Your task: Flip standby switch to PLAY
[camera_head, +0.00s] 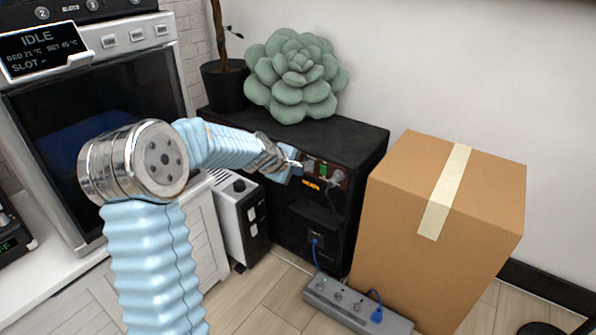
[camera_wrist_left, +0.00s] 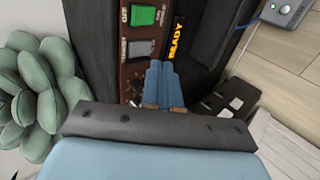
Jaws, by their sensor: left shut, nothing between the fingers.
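A black amplifier-like cabinet (camera_head: 365,150) stands against the wall. Its brown control panel (camera_head: 342,174) carries a lit green rocker (camera_head: 323,170), which also shows in the left wrist view (camera_wrist_left: 144,15). Beside it in the left wrist view is a grey rocker (camera_wrist_left: 141,48); the small lettering by both rockers is too small to read surely. My left gripper (camera_head: 298,166) is shut and empty at the panel's left end. In the left wrist view its fingertips (camera_wrist_left: 158,66) lie close beside the grey rocker; I cannot tell whether they touch it. My right gripper is out of view.
A yellow-lettered label (camera_wrist_left: 176,40) is beside the panel. A succulent (camera_head: 295,75) and potted plant (camera_head: 225,85) stand on the cabinet. A cardboard box (camera_head: 400,215) stands close on its right, a white unit (camera_head: 240,215) on its left, a power strip (camera_head: 355,305) on the floor.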

